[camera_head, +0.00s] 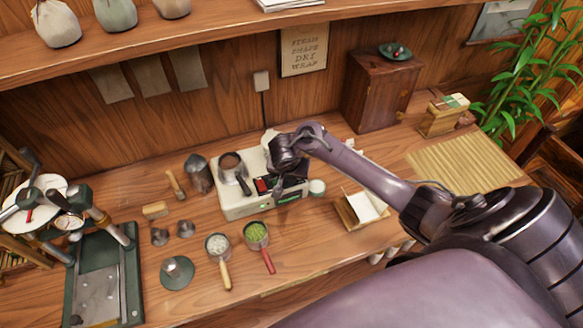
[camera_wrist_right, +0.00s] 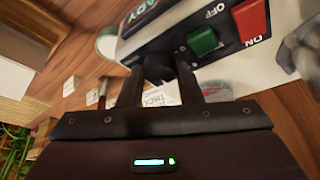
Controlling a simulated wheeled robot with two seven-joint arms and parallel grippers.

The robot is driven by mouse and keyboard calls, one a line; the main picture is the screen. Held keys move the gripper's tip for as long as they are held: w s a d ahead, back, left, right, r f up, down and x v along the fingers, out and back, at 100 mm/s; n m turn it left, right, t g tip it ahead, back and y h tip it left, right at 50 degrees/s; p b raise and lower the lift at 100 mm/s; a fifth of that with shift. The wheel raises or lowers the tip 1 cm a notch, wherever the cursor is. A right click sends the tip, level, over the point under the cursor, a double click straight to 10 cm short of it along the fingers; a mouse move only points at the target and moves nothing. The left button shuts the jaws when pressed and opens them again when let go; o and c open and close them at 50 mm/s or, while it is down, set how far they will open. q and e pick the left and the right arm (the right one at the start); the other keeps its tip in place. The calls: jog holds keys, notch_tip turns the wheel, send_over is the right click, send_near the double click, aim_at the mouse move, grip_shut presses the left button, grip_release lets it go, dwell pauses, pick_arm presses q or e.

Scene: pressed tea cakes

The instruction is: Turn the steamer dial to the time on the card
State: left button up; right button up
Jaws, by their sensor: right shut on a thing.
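The steamer (camera_head: 238,205) is a cream box with a black control panel, near the middle of the counter. In the right wrist view its black dial (camera_wrist_right: 157,64) sits between the two fingers of my right gripper (camera_wrist_right: 158,85), which is shut on it. In the head view my right gripper (camera_head: 289,186) covers the dial and part of the panel. The dial's setting cannot be read. A white card (camera_head: 366,206) leans in a wooden holder right of the steamer; its writing is not legible there. My left gripper is not in view.
A red switch (camera_wrist_right: 250,20) and a green one (camera_wrist_right: 202,41) are close to the dial. A metal cup (camera_head: 231,163) is on top of the steamer. Scoops (camera_head: 257,236), a green press base (camera_head: 104,277) and a bamboo mat (camera_head: 463,165) are around it.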

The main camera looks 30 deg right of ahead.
jog(key=m+g+h, duration=0.1)
jog(key=m, duration=0.2)
jog(key=shift+w+m, duration=0.15)
jog(key=shift+m, duration=0.15)
jog(key=shift+r, duration=0.1)
dwell(0.4)
jog(key=o, duration=1)
jog(key=shift+c, duration=0.2)
jog(key=shift+a+r, duration=0.15)
jog(key=b+v, duration=0.1)
jog(key=v, duration=0.5)
jog(key=shift+r, duration=0.15)
jog(key=shift+a+r, duration=0.1)
jog(key=shift+r, duration=0.4)
